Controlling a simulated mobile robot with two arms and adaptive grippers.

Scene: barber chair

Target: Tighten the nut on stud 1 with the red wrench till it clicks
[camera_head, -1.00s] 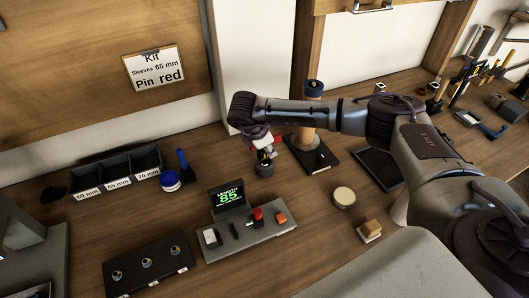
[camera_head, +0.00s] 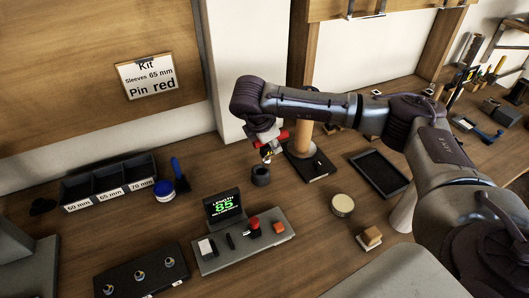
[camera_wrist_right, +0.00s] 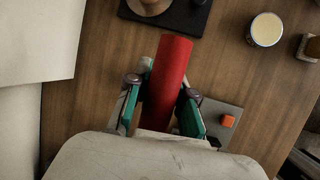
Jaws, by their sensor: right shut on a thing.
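The red wrench (camera_wrist_right: 168,85) shows in the right wrist view as a thick red cylinder between the green-lined fingers of my right gripper (camera_wrist_right: 161,110). In the head view, my right gripper (camera_head: 266,141) is shut on this red wrench (camera_head: 284,135), above a dark round holder (camera_head: 261,176). A small yellowish tip hangs below the gripper, just over the holder. A black block (camera_head: 115,289) at the front left carries three studs with metal nuts (camera_head: 139,274); their numbers are not readable. My left gripper is out of view.
A grey console (camera_head: 265,246) with a display reading 85 stands right of the stud block. Behind are labelled bins (camera_head: 108,196) and a blue-lidded jar (camera_head: 164,190). A wooden post on a black base (camera_head: 310,167) stands beside the gripper. A round tin (camera_head: 342,205) is further right.

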